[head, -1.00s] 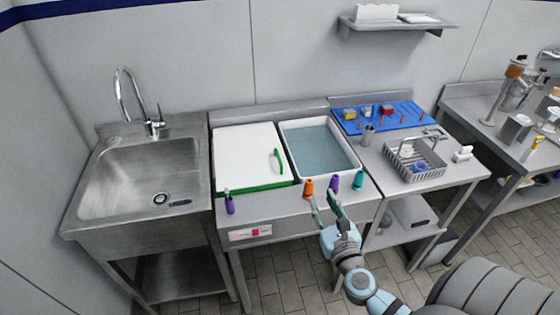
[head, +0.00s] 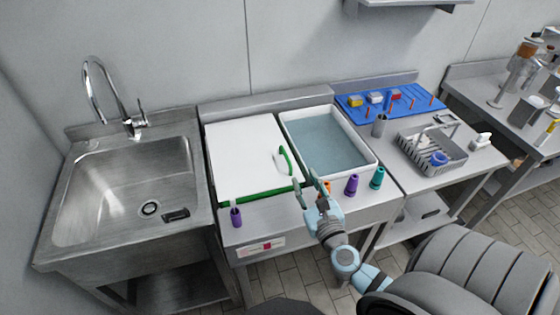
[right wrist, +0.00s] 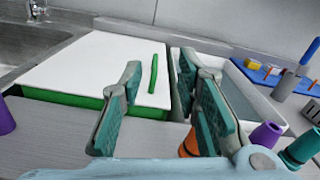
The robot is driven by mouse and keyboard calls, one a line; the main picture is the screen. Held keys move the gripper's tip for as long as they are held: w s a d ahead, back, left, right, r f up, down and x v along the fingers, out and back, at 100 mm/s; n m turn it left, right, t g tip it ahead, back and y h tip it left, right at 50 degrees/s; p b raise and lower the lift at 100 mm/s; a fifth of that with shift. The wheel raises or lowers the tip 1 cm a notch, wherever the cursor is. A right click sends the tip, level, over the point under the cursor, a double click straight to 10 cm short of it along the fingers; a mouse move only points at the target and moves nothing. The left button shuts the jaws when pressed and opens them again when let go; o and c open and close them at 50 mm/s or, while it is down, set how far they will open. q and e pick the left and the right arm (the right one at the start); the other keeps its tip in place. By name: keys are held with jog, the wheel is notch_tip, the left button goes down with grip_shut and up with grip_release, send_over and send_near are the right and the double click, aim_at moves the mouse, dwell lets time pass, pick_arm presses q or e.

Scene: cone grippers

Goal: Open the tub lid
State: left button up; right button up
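The white lid (head: 245,155) with a green rim lies flat and closed at the left of the counter. Its green handle (head: 289,163) stands near its right side; in the right wrist view the handle (right wrist: 153,75) shows beyond and between my fingers. My right gripper (head: 307,186) is open and empty, just in front of the lid's front right corner, apart from the handle. It also shows in the right wrist view (right wrist: 163,105). An open white tub (head: 372,167) of bluish liquid sits right of the lid. My left gripper is not in view.
An orange cone (right wrist: 188,145) stands partly hidden behind my right gripper. Purple cones (head: 352,184) (head: 236,215) and a teal cone (head: 377,177) stand along the front edge. A sink (head: 125,190) is at left; a grey basket (head: 432,155) is at right.

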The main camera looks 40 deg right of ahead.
aim_at(288, 160)
jog(key=f+b, duration=0.4)
jog(key=f, duration=0.1)
jog(key=shift+s+f, duration=0.1)
jog(key=shift+s, duration=0.2)
jog(key=shift+f+b, duration=0.35)
jog(key=shift+b, duration=0.25)
jog(key=x, duration=1.4)
jog(key=shift+w+d+r, duration=0.1)
jog(key=shift+w+d, duration=0.1)
jog(key=shift+w, duration=0.2)
grip_shut()
